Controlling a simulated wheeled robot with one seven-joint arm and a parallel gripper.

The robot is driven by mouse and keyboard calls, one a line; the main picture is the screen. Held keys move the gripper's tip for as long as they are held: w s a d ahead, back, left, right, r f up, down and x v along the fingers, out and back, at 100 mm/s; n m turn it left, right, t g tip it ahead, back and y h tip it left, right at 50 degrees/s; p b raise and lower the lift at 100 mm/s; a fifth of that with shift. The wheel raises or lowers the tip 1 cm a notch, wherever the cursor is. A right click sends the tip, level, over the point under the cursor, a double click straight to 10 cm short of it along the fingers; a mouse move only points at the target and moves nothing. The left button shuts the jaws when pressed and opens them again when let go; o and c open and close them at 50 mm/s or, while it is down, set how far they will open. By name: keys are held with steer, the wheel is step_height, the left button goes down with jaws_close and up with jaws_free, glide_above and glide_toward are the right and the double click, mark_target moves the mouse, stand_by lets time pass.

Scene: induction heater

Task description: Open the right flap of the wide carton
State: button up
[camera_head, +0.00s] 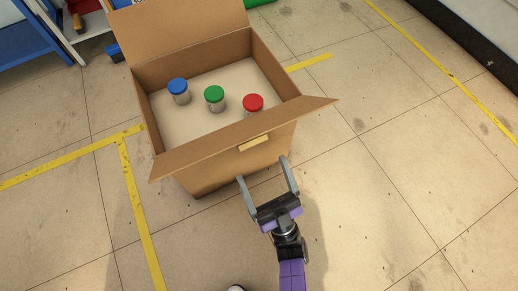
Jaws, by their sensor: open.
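The wide carton (213,178) is a brown cardboard box standing on the floor, with its top open. Its far flap (180,32) stands raised at the back. Its near flap (190,156) leans outward over the near wall, and its right corner sticks out past the box. A small pale yellow tab (254,143) is at this flap's outer edge. I cannot tell which flap is the one called right. My gripper (262,168) is open and empty, just below and in front of the tab, with its fingers spread and seemingly apart from the carton.
Inside the carton are jars with blue (178,87), green (214,94) and red (253,104) lids. Yellow lines (135,210) mark the tiled floor. A blue rack (40,40) stands at the upper left. The floor right of the carton is clear.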

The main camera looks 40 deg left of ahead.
mark_target(253, 145)
steer(key=x, duration=0.6)
steer(key=shift+w+a+r, duration=0.1)
steer(key=shift+a+r, duration=0.05)
steer(key=shift+r, duration=0.05)
